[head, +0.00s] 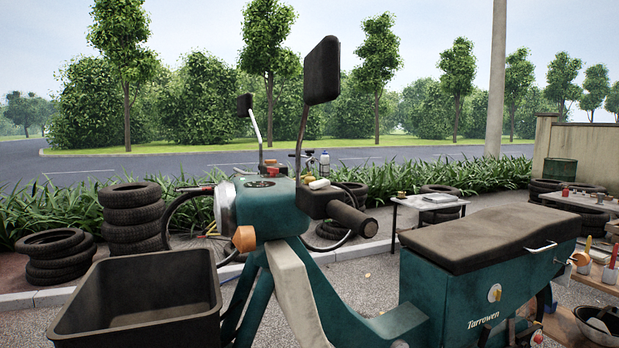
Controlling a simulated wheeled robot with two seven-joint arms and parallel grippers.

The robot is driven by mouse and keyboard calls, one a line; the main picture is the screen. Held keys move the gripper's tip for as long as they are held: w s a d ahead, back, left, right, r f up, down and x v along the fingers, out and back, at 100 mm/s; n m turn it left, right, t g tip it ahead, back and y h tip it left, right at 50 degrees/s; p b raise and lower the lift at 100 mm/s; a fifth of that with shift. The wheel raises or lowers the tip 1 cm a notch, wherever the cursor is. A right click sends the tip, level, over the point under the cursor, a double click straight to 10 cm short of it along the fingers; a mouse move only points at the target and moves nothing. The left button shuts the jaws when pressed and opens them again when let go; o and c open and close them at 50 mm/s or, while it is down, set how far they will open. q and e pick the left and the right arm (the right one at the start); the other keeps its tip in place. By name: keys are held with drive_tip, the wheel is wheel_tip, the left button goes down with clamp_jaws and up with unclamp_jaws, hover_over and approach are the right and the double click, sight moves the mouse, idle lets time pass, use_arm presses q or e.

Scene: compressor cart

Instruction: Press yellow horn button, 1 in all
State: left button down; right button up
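A teal cart with a scooter-like front stands before me. Its handlebar has a black grip (352,215) pointing toward me, beside a dark switch housing (312,203). I cannot clearly make out a yellow horn button on it. An orange lamp (244,239) sits on the front of the teal body. A small pale yellow round knob or lock (494,293) is on the side of the teal seat box (460,290); it is not clearly a button. Neither of my grippers is in view.
A black mirror (321,71) rises above the handlebar. An open black bin (140,295) is at the front left. A black seat (490,237) tops the box. Tyre stacks (133,215) and a small table (427,205) stand behind. Cluttered benches are at the right.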

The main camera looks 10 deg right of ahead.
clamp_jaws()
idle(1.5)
